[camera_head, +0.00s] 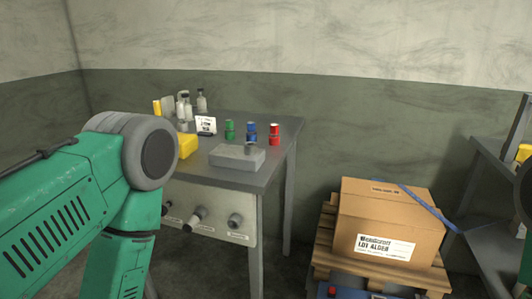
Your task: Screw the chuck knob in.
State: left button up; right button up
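A grey table (225,181) stands left of centre against the wall. A pale panel (215,228) on its front carries a grey knob-like cylinder (195,217) that sticks out, and a round fitting (235,221) to its right. A grey block (237,158) lies on the tabletop with a short dark cylinder (251,148) at its top. I cannot tell which of these is the chuck knob. My green left arm fills the left side and covers the table's left part. Neither gripper shows.
Green (229,130), blue (251,133) and red (274,134) cans, bottles (183,107), a yellow item (187,145) and a label card (206,125) stand on the table. A cardboard box (385,220) sits on a wooden pallet (325,246) to the right, beside dark shelving (490,205).

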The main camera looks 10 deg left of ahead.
aim_at(165, 211)
jog(key=u, duration=1.2)
